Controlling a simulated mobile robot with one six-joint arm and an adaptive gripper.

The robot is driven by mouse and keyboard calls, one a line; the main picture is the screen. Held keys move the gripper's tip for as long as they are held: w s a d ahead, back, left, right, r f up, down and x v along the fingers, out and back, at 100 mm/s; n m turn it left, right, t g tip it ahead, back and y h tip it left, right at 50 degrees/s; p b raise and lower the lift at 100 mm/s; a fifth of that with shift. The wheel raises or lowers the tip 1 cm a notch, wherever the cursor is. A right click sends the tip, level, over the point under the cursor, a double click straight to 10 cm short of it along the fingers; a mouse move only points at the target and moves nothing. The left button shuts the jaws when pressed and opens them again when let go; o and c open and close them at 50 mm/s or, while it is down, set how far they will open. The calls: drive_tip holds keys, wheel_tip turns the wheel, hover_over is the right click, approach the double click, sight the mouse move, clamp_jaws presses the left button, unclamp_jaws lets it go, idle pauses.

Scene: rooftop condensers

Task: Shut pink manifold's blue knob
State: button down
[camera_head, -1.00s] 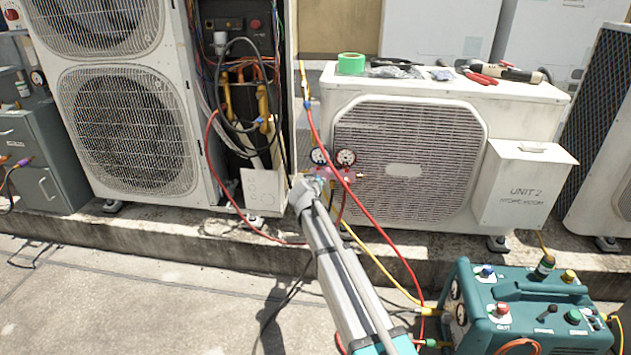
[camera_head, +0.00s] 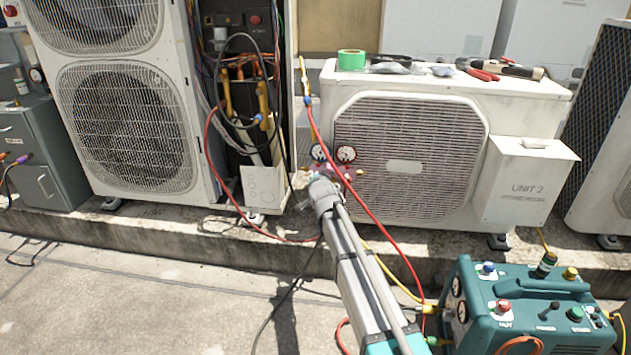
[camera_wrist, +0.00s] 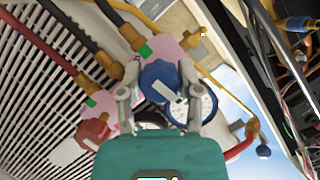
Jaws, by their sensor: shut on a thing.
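The pink manifold (camera_wrist: 176,52) fills the middle of the wrist view, with brass fittings and hoses on it. Its blue knob (camera_wrist: 160,78) sits between the fingers of my gripper (camera_wrist: 158,92), which is shut on it. A pale bar mark shows on the knob's face. The red knob (camera_wrist: 92,132) is at the left, free of the fingers. The gauges are partly hidden behind the gripper. In the head view the manifold (camera_head: 349,172) hangs by the right-hand condenser with two round gauges (camera_head: 345,153) above it; my arm hides the blue knob there.
A red hose (camera_head: 375,222) runs across the front of the Unit 2 condenser (camera_head: 475,85). A teal machine (camera_head: 530,318) stands at the lower right. An open electrical panel (camera_head: 240,90) with cables is left of the manifold.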

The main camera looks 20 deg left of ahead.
drive_tip(key=shift+m+y, duration=0.3)
drive_tip(key=shift+m, duration=0.2)
drive_tip(key=shift+c, duration=1.3)
unclamp_jaws()
drive_tip(key=shift+s, duration=0.1)
